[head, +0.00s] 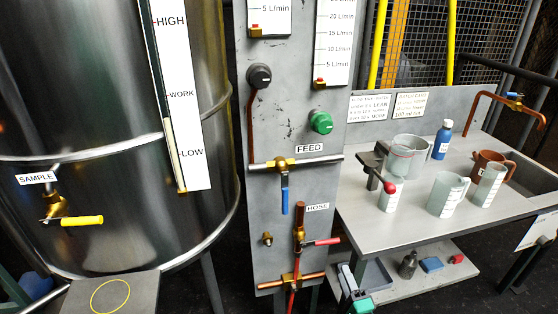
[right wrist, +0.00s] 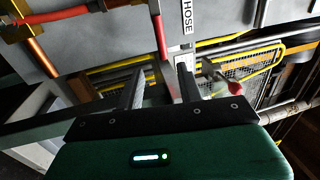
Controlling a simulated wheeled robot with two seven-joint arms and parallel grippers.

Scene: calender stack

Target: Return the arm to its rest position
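My right gripper (head: 350,276) is low in the head view, in front of the gap between the grey panel and the bench, with its green body below it. In the right wrist view its two fingers (right wrist: 160,82) stand apart with nothing between them. The gripper is open and empty, and I see no contact with anything. The HOSE label and a red valve handle (right wrist: 158,36) lie beyond the fingers in that view. My left gripper is not in view.
The grey panel (head: 265,215) carries the blue FEED handle (head: 285,195) and the red HOSE handle (head: 322,241). The bench (head: 380,228) holds jugs and a blue bottle (head: 442,140). A large steel tank (head: 100,110) with a yellow SAMPLE handle (head: 82,221) stands left.

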